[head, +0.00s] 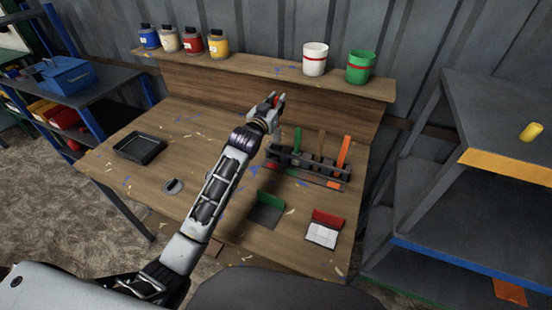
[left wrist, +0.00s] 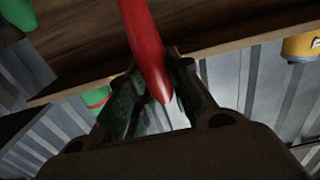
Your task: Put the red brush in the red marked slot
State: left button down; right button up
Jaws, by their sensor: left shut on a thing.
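My left gripper (head: 274,104) is raised over the workbench, near the back shelf and behind the left end of the rack. It is shut on the red brush (left wrist: 146,45), whose red handle runs between the fingers in the left wrist view. In the head view only a small red part of the brush shows at the fingers. The dark slotted rack (head: 312,172) holds a green-handled brush (head: 298,138), a brown-handled one (head: 321,140) and an orange-handled one (head: 343,151). My right gripper is not in view.
The back shelf (head: 250,73) carries several paint jars, a white pot (head: 315,58) and a green pot (head: 360,66). A black tray (head: 139,148) lies at the bench's left. Green and red dustpan-like items (head: 265,213) (head: 324,229) lie in front of the rack.

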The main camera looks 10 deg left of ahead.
pick_arm(q)
jog(key=shift+f, duration=0.4)
notch_tip(320, 180, down, 4)
jog(key=shift+f, duration=0.7)
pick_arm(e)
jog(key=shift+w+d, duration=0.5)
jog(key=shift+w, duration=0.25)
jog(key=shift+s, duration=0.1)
